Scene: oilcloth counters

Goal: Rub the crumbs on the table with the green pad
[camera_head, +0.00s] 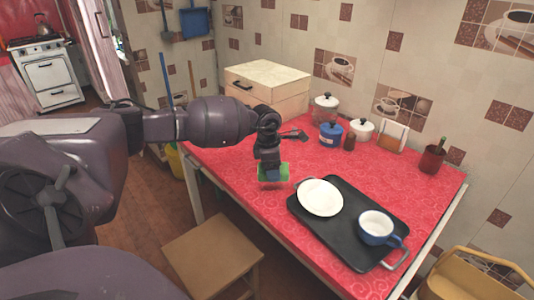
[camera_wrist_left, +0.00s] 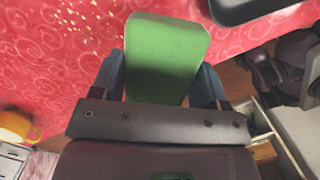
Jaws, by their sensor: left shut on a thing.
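The green pad (camera_head: 273,172) is in my left gripper (camera_head: 271,178), at the front left part of the red table (camera_head: 235,160) in the head view. In the left wrist view the pad (camera_wrist_left: 165,50) sits between the two blue fingers of my left gripper (camera_wrist_left: 165,85), which is shut on it. Small pale crumbs (camera_wrist_left: 88,27) lie on the red cloth to the left of the pad in that view. I cannot make out the crumbs in the head view. Whether the pad touches the cloth is hard to tell. My right gripper is not in view.
A black tray (camera_head: 345,238) with a white plate (camera_head: 320,197) and a blue cup (camera_head: 376,228) stands right of the pad. Canisters (camera_head: 330,133) and a wooden box (camera_head: 268,82) stand at the back. A stool (camera_head: 213,252) stands in front. The table's middle is clear.

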